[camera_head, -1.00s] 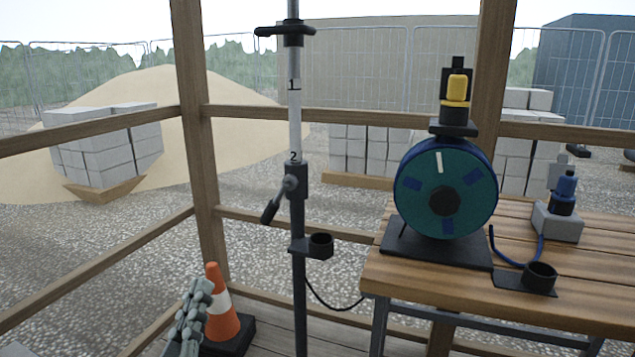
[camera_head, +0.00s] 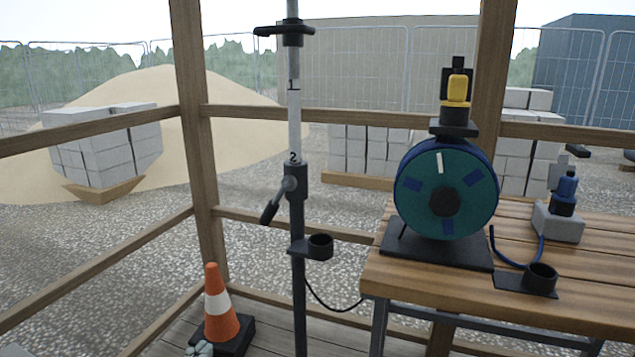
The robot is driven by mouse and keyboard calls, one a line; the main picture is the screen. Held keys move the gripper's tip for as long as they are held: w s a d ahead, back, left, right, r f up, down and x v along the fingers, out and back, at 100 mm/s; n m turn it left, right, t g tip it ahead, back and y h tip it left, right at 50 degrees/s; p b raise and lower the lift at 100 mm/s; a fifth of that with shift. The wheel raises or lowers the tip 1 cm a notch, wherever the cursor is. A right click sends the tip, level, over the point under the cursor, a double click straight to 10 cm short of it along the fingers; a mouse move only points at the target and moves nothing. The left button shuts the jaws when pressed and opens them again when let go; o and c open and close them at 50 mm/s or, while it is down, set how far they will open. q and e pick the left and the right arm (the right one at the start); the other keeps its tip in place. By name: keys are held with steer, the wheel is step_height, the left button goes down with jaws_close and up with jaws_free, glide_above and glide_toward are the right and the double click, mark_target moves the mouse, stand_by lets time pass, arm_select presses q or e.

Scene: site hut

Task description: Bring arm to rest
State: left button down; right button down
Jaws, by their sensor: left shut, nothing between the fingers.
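My left gripper (camera_head: 200,349) shows only as a small pale grey-green tip at the bottom edge of the head view, just in front of the cone's base. It is shut and empty; most of it and its arm are below the picture. My right gripper is not in view. The orange and white cone (camera_head: 220,305) stands upright on its dark base behind the left gripper's tip.
A dark pole stand (camera_head: 299,225) with a lever and a cup holder rises right of the cone. A wooden bench (camera_head: 420,290) at right bears a teal cable reel (camera_head: 418,212), a blue-topped device on a grey block (camera_head: 559,224) and a black cup holder (camera_head: 540,279). Wooden rails surround the floor.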

arm_select(q)
steer(key=s+a+f+g+y, duration=0.1)
steer(key=a+f+g+y, duration=0.2)
steer(key=a+f, duration=0.45)
steer(key=s+a+f+g+y, duration=0.1)
steer(key=a+f+g+y, duration=0.2)
steer(key=f, duration=0.8)
steer(key=s+a+f+n+g+y, duration=0.1)
steer(key=s+a+f+g+y, duration=0.2)
steer(key=s+a+f, duration=0.4)
steer(key=s+a+f+g+y, duration=0.3)
steer(key=s+a+f+g, duration=0.1)
steer(key=s+a, duration=0.4)
steer(key=d+f+n+h, duration=0.1)
steer(key=d+f+h, duration=0.1)
steer(key=d, duration=0.7)
steer(key=s+d+f+n+h, duration=0.1)
steer(key=d+f+n+h, duration=0.1)
steer(key=d, duration=0.7)
steer(key=shift+f, duration=0.85)
